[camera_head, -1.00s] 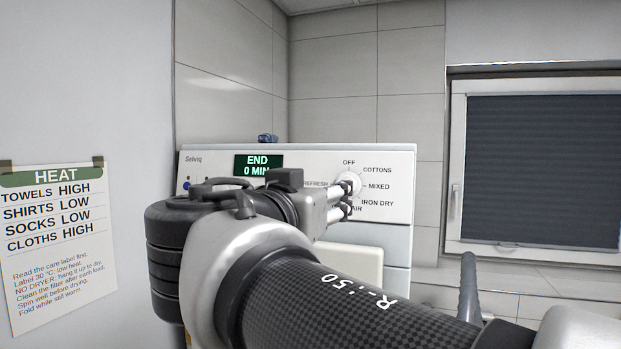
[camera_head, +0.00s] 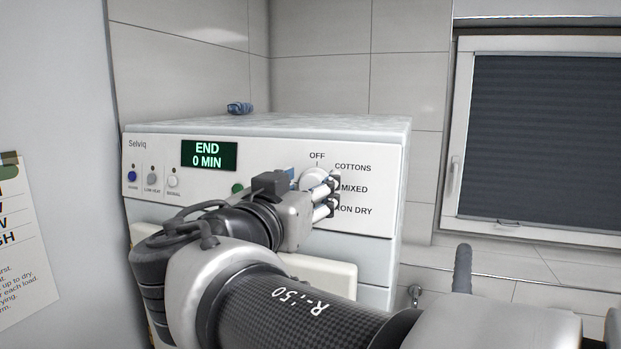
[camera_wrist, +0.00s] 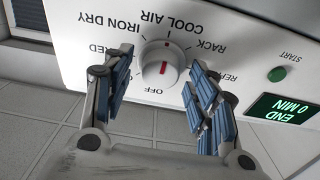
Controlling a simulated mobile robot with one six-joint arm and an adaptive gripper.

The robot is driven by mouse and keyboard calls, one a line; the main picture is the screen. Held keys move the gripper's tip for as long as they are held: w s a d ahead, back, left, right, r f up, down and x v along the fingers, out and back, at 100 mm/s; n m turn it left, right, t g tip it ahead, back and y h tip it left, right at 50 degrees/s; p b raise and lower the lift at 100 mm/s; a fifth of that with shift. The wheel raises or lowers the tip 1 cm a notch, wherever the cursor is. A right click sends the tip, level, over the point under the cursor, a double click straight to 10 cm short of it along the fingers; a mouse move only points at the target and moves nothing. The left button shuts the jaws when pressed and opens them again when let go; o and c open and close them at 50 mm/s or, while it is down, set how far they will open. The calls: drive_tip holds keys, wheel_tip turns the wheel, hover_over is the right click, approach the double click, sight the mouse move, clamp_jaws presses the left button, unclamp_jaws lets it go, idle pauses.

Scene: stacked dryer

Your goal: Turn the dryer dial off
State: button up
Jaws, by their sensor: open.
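The dryer's white dial (camera_head: 314,178) is on the right of its control panel (camera_head: 262,160), with OFF printed above it. It also shows in the wrist view (camera_wrist: 158,72), where the panel is upside down and the OFF label (camera_wrist: 155,91) is below it. In the wrist view the blue-padded fingers stand on either side of the dial, with visible gaps.
A green-lit display (camera_head: 208,155) reads END 0 MIN. A green start button (camera_wrist: 277,74) is beside the dial. Several small buttons are at the panel's left. A window (camera_head: 540,140) is at the right.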

drive_tip(key=shift+s, duration=0.15)
drive_tip(key=shift+c, duration=0.4)
drive_tip(key=c, duration=1)
drive_tip(key=shift+b, duration=0.3)
